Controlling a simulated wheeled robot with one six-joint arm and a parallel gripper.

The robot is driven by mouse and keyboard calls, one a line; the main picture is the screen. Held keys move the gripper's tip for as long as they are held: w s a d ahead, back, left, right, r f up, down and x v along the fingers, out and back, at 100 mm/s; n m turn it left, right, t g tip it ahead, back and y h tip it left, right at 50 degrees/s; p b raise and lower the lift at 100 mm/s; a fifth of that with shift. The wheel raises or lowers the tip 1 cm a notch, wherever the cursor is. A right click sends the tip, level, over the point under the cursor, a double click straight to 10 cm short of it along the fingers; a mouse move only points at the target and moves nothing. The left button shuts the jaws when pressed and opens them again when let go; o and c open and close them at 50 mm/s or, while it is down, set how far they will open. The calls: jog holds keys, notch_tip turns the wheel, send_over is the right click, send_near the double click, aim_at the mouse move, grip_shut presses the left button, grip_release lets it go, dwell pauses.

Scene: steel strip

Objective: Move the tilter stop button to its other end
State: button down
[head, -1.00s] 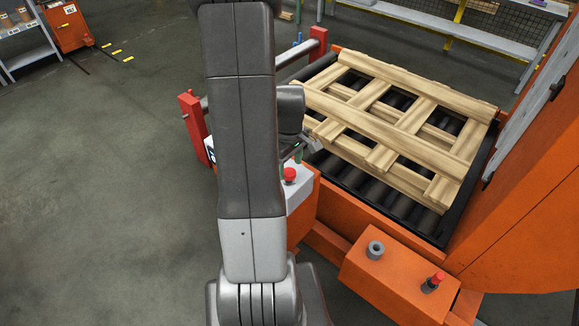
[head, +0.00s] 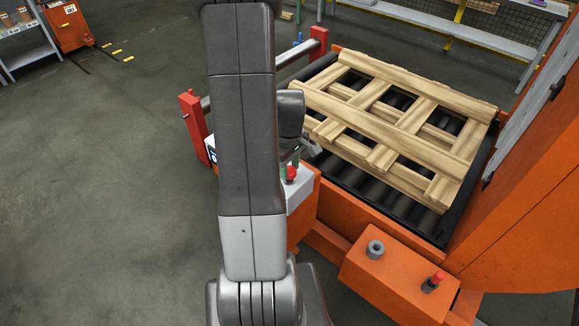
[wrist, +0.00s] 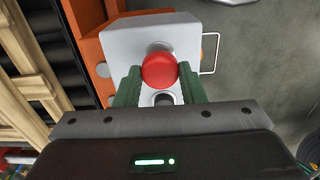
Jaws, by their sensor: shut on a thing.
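A red mushroom-head button (head: 291,174) stands on top of a pale grey control box (head: 299,197) on the orange machine. I take it for the tilter stop button, though no label is readable. In the wrist view the red button (wrist: 159,71) sits between the two green fingers of my gripper (wrist: 158,78), which are shut on it from both sides. The grey box (wrist: 124,37) lies under it. In the head view my gripper (head: 292,163) is at the button, and my arm hides part of the box.
A wooden pallet (head: 392,122) lies on the roller bed to the right. Another red button (head: 438,277) and a grey round knob (head: 375,249) sit on an orange box at the front right. A red post (head: 193,127) stands left; open floor lies beyond it.

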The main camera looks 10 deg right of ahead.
aim_at(289, 169)
jog(key=shift+r, duration=0.4)
jog(key=c, duration=0.9)
grip_release()
jog(key=shift+r, duration=0.1)
notch_tip(289, 169, up, 14)
jog(key=shift+f, duration=0.2)
notch_tip(289, 169, down, 15)
jog(key=shift+f, duration=0.1)
dwell(0.3)
